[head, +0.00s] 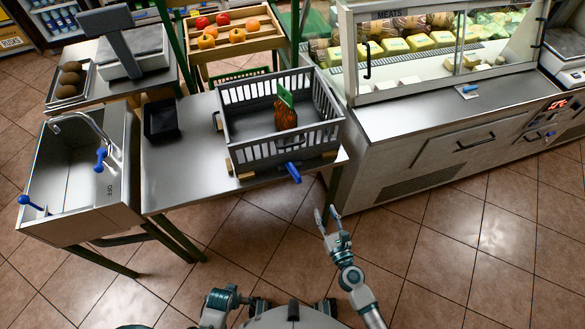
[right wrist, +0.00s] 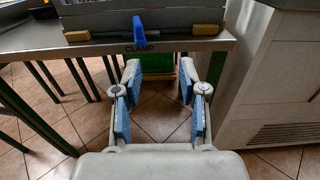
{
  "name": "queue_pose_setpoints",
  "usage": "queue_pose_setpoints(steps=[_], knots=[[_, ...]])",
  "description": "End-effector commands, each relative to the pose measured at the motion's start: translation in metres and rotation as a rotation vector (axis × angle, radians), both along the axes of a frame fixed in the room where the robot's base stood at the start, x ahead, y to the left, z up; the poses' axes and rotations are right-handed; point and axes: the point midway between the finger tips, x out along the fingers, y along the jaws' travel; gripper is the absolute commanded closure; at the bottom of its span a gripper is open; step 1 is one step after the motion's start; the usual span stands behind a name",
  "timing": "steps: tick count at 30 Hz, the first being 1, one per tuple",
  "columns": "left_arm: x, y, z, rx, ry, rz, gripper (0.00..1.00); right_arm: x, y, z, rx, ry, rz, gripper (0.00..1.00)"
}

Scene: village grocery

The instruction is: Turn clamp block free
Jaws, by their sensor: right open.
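The clamp is a blue lever (head: 293,172) at the front edge of the steel table, below the grey slatted crate (head: 239,155). In the right wrist view the blue lever (right wrist: 139,25) stands out above the word CLAMP on the table edge. My right gripper (head: 326,213) is open and empty, in front of and below the table edge, to the right of the lever. In the right wrist view my gripper's spread fingers (right wrist: 160,72) are apart from the lever, with floor showing between them. My left gripper does not show; only parts of my left arm do.
Wooden blocks (head: 242,180) sit at the crate's base. A green-and-orange item (head: 285,115) stands in the crate. A black bin (head: 160,120) and a sink (head: 70,180) are to the left. The meat counter (head: 430,130) stands close on the right. The floor in front is clear.

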Motion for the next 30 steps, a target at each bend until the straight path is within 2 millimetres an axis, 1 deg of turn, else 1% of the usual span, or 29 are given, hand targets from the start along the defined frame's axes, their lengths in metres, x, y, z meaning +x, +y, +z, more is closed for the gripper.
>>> queue_pose_setpoints(steps=[7,11,16,21,24,27,30], knots=[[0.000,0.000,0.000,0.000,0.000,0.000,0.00,0.000,0.000,0.000,0.000,0.000,0.000,0.58],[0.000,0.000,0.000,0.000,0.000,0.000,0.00,-0.007,-0.002,-0.001,-0.003,0.002,0.000,0.58],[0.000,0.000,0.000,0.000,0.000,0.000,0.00,-0.030,-0.009,-0.001,-0.004,0.001,0.001,0.58],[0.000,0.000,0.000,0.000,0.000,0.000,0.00,-0.068,-0.021,-0.001,-0.006,0.003,0.004,0.58],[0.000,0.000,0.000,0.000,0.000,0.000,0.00,-0.087,-0.026,-0.001,-0.005,0.003,0.004,0.58],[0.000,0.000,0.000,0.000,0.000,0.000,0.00,-0.101,-0.031,-0.001,-0.003,0.004,0.002,0.58],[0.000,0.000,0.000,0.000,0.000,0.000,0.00,-0.110,-0.033,0.000,-0.002,0.003,0.001,0.58]])
